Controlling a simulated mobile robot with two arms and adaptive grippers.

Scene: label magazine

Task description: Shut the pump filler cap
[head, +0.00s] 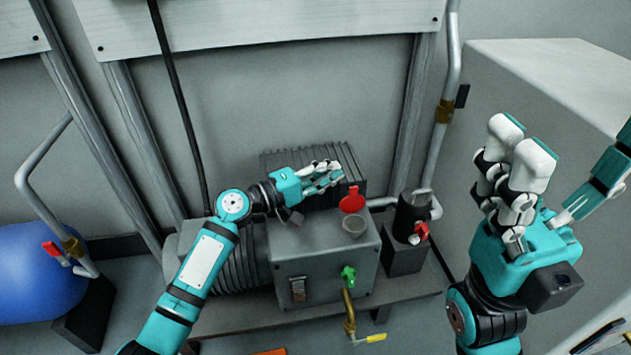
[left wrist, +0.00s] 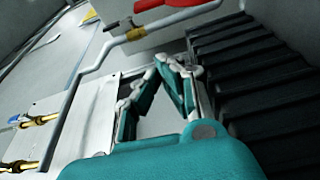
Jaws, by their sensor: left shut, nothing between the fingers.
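The pump's red filler cap (head: 352,199) stands raised at the back of the round grey filler neck (head: 354,226), on top of the grey pump box (head: 318,258). The neck's mouth is uncovered. My left gripper (head: 335,174) is shut and empty, just behind and left of the raised cap, with a small gap seeming to lie between them. Its fingers also show close together in the left wrist view (left wrist: 176,72). My right gripper (head: 565,180) is open and empty at the right, well away from the pump.
A ribbed dark housing (head: 345,158) stands behind the left fingers. A green knob (head: 348,274) and a yellow-handled valve (head: 371,339) are at the pump's front. A black cylinder with a red handle (head: 421,231) stands right of it. A pale cabinet (head: 545,85) is behind my right gripper.

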